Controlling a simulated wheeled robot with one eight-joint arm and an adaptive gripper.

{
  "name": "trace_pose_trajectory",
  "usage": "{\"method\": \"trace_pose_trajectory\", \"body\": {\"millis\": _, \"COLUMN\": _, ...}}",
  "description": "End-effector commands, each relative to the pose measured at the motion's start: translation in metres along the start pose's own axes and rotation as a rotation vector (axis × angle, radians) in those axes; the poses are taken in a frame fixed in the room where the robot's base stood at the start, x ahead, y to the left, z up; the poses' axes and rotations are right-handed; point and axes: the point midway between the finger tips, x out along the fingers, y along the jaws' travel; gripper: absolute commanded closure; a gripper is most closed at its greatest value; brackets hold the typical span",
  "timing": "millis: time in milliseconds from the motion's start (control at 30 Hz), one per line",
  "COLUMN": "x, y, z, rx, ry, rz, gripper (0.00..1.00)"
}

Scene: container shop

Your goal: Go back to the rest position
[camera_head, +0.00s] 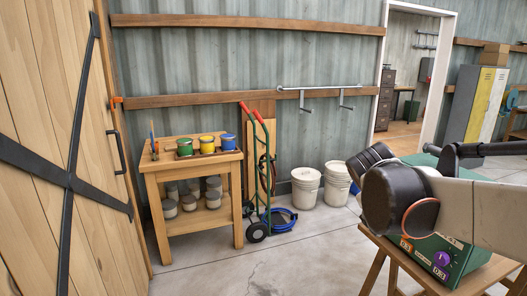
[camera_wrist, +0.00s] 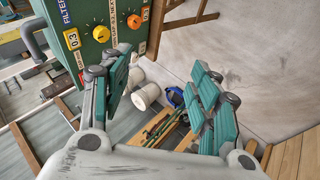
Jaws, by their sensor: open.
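My gripper (camera_wrist: 165,95) is open and empty in the wrist view. Its two teal-padded fingers stand wide apart with floor and distant objects showing between them. In the head view my arm reaches in from the right edge, and its dark joint covers part of a green box; the gripper itself cannot be made out there. The green box (camera_head: 450,262) with dials stands on a wooden stand (camera_head: 375,272). In the wrist view the green box (camera_wrist: 88,28) is at the upper left, beyond the left finger; I cannot tell how close they are.
A wooden table (camera_head: 160,176) with coloured cans stands by the wall. A red-and-green hand truck (camera_head: 266,170) and two white buckets (camera_head: 305,188) are right of it. A wooden door (camera_head: 50,120) is at the left, a doorway at the back right. The middle floor (camera_head: 290,250) is clear.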

Motion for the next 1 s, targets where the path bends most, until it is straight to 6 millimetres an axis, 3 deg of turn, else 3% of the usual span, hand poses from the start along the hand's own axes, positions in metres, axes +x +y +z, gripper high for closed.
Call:
{"method": "trace_pose_trajectory", "body": {"millis": 300, "x": -0.052, "y": -0.068, "z": 0.076, "rx": 0.231, "ry": 0.086, "rz": -0.202, "gripper": 0.44}}
{"method": "trace_pose_trajectory", "body": {"millis": 600, "x": -0.081, "y": -0.136, "z": 0.134, "rx": 0.442, "ry": 0.146, "rz": -0.379, "gripper": 0.44}}
{"method": "trace_pose_trajectory", "body": {"millis": 800, "x": -0.087, "y": -0.160, "z": 0.151, "rx": 0.517, "ry": 0.163, "rz": -0.441, "gripper": 0.44}}
{"method": "trace_pose_trajectory", "body": {"millis": 1000, "x": -0.088, "y": -0.164, "z": 0.153, "rx": 0.530, "ry": 0.166, "rz": -0.451, "gripper": 0.44}}
